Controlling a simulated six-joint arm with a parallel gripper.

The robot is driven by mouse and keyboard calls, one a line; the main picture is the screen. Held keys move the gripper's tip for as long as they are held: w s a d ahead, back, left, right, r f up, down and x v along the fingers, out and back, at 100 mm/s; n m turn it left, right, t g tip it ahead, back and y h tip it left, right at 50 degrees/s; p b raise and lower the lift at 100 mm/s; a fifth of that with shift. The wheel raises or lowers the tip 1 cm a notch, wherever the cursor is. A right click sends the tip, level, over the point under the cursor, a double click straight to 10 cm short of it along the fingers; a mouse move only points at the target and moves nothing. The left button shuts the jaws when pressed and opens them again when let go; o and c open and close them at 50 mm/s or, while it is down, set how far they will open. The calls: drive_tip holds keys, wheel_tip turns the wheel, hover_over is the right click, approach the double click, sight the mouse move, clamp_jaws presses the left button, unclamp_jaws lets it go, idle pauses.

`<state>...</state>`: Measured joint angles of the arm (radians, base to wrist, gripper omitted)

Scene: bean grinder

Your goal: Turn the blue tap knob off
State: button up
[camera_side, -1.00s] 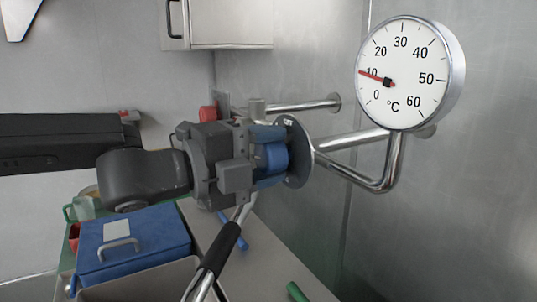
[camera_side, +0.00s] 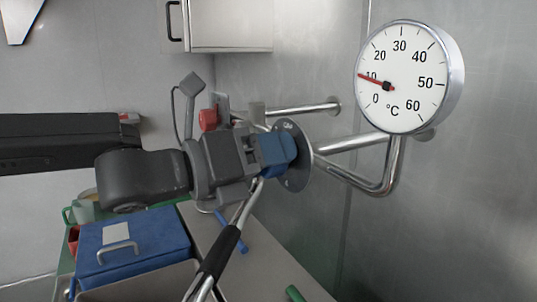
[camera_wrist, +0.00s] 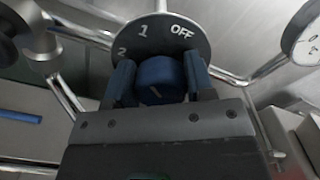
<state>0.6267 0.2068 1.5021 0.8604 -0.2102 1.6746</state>
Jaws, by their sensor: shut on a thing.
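The blue tap knob (camera_wrist: 158,78) sits in front of a round dark dial plate, which shows in the wrist view (camera_wrist: 150,30) and the side view (camera_side: 298,180). The plate bears the marks 1, 2 and OFF along its upper part. My gripper (camera_wrist: 160,76) is shut on the knob, with one dark blue finger on each side of it. In the side view my gripper (camera_side: 281,152) reaches in from the left, close to the plate, and its near finger hides the knob. I cannot tell which mark the knob points to.
A round thermometer (camera_side: 408,70) on a bent pipe (camera_side: 365,183) stands right of the plate; its red needle is near 10. A red knob (camera_side: 208,119) is behind my gripper. A black-handled lever (camera_side: 220,253) and a blue lidded box (camera_side: 135,240) are below.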

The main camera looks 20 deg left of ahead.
drive_tip(key=m, duration=0.5)
drive_tip(key=shift+s+d, duration=0.1)
drive_tip(key=shift+d+m, duration=0.1)
drive_tip(key=shift+m, duration=2.4)
drive_tip(key=o, duration=0.9)
drive_tip(key=shift+s, duration=0.15)
drive_tip(key=v, duration=1.3)
drive_tip(key=shift+s+a, duration=0.2)
drive_tip(key=shift+a, duration=0.1)
